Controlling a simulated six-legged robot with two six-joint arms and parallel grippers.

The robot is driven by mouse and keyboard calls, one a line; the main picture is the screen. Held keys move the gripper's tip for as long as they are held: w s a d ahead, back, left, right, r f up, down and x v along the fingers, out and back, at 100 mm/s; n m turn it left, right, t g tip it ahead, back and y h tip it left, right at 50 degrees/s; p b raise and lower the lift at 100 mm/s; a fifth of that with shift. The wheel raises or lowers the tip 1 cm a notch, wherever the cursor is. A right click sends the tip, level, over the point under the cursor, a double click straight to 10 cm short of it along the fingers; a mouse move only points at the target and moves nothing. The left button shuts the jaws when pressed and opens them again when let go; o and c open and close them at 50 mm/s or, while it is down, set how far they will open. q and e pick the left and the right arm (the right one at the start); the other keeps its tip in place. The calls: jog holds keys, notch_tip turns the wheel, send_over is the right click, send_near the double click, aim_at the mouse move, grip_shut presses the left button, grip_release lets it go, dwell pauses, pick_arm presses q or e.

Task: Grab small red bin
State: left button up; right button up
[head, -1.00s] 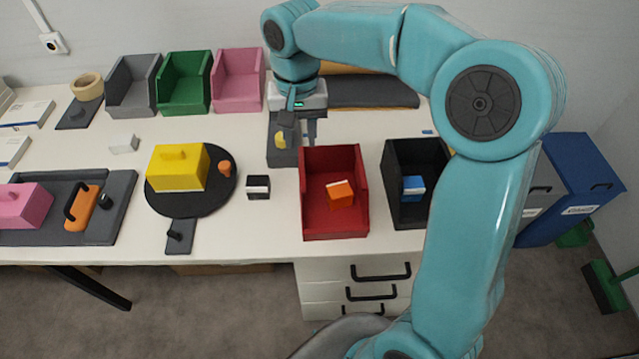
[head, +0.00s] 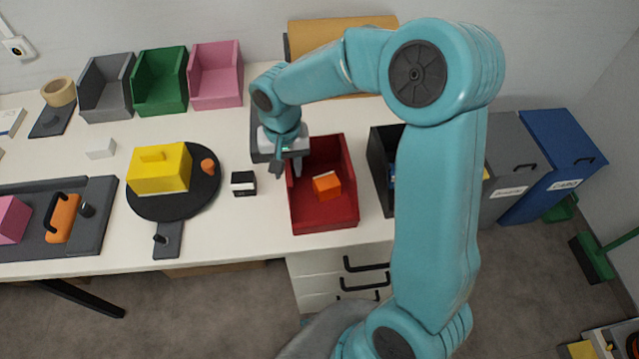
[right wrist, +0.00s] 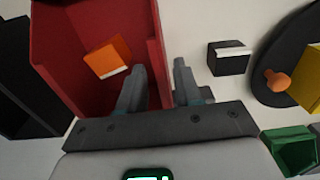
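The small red bin (head: 326,219) stands on the white table, with an orange block (head: 326,186) inside; it also shows in the right wrist view (right wrist: 58,62). My right gripper (head: 288,167) is open and points down at the bin's left side wall. In the right wrist view, its two fingers (right wrist: 158,78) are apart, one over the bin's inside and one outside, with the wall edge between them. I cannot tell whether either finger touches the wall. My left gripper is not in view.
A black bin (head: 379,169) stands right of the red bin, partly behind my arm. A black-and-white block (head: 243,183) lies just left. Grey, green and pink bins (head: 216,88) line the back.

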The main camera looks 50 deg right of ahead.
aim_at(286, 171)
jog(key=f, duration=0.3)
jog(key=shift+w+a+f, duration=0.1)
jog(key=shift+w+f, duration=0.1)
jog(key=shift+w, duration=0.15)
jog(key=shift+s, duration=0.15)
grip_shut()
